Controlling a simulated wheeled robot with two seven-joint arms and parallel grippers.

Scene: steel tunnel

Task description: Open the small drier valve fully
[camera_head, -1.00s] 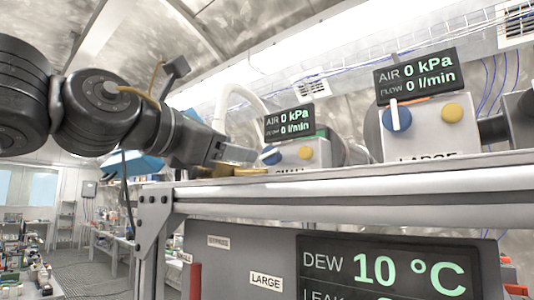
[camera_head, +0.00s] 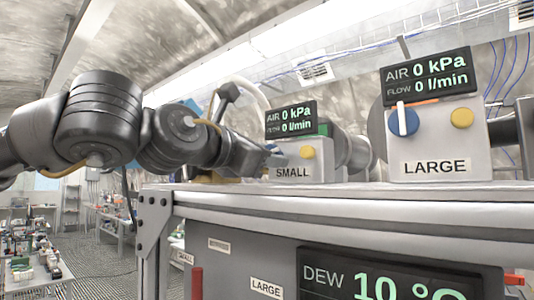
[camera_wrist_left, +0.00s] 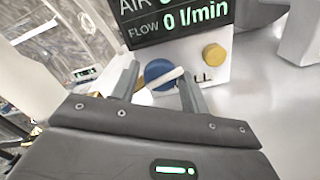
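The small drier unit is a pale box labelled SMALL (camera_head: 293,173) under a dark display (camera_head: 290,120) reading 0 kPa and 0 l/min. Its valve is a blue knob with a white bar handle, clear in the left wrist view (camera_wrist_left: 158,73), where the bar slants slightly up to the right. In the head view the knob is mostly hidden by my left gripper (camera_head: 264,150). In the wrist view this gripper (camera_wrist_left: 158,82) is open, its fingers apart at either side of the knob; I cannot tell whether they touch the bar. My right gripper is not in view.
A yellow button (camera_head: 307,152) sits right of the small knob. The large unit (camera_head: 435,145) stands further right, with a blue knob (camera_head: 403,120), upright white bar and yellow button. Both units stand on a steel bench (camera_head: 350,200); a dew display (camera_head: 390,280) is below.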

